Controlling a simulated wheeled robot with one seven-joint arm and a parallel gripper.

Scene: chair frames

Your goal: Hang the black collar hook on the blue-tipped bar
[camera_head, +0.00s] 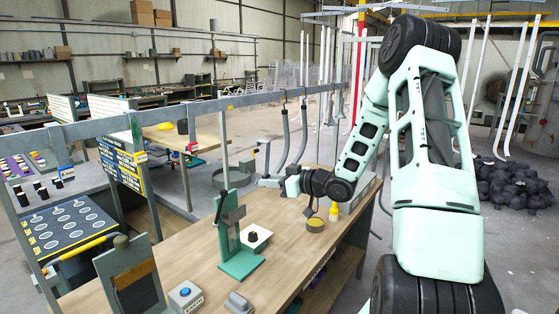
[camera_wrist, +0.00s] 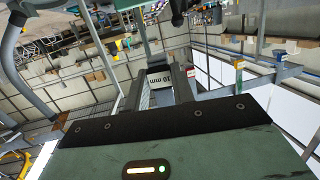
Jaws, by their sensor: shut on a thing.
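My gripper (camera_head: 281,183) reaches left over the wooden bench and also shows in the wrist view (camera_wrist: 157,82). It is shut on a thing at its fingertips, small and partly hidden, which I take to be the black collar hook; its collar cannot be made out. A short blue-tipped bar (camera_head: 63,146) sticks out below the long grey rail at the left, well away from my gripper. Two grey curved tubes (camera_head: 284,135) (camera_head: 303,135) hang from the rail by dark hooks behind my gripper.
The long grey rail (camera_head: 215,105) crosses above the bench. A red-tipped bar (camera_head: 191,147) is on its near side. The bench's middle front is partly clear.

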